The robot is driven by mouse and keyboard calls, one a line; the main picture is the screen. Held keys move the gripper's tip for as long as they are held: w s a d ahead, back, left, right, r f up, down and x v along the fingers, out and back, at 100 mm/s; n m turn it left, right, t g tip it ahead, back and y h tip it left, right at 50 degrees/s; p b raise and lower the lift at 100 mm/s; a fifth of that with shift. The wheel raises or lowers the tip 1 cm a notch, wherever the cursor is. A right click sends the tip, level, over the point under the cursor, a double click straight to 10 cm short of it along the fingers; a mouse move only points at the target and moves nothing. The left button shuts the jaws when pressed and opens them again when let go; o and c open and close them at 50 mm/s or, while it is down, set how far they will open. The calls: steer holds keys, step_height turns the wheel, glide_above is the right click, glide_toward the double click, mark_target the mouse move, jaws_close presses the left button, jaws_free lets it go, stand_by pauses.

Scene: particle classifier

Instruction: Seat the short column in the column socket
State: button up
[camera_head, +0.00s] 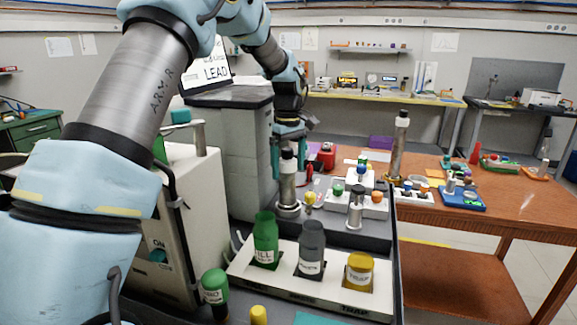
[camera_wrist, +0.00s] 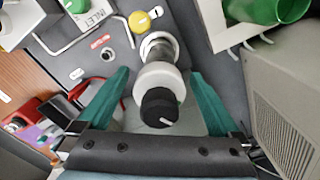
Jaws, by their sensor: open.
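A short metal column (camera_head: 287,184) with a black cap and pale collar stands upright in a round metal base (camera_head: 288,211), which looks like the column socket. In the wrist view the column (camera_wrist: 162,83) is seen from above between the fingers. My gripper (camera_head: 289,157) is open around its upper part; the green fingers lie on either side with gaps, also in the wrist view (camera_wrist: 160,76). Whether the column is fully down in the base cannot be told. Another metal column (camera_head: 355,208) stands to the right, and a taller one (camera_head: 398,145) stands farther back.
A white rack (camera_head: 310,292) with green, grey and yellow bottles stands in front. A white block with coloured knobs (camera_head: 375,206) is on the right. A beige instrument (camera_head: 190,210) stands close on the left. A yellow knob (camera_wrist: 139,21) is near the column.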

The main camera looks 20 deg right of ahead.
step_height(320, 180, up, 12)
steer(key=shift+f+b, duration=0.15)
steer(key=shift+b, duration=0.75)
steer(key=shift+r, duration=0.2)
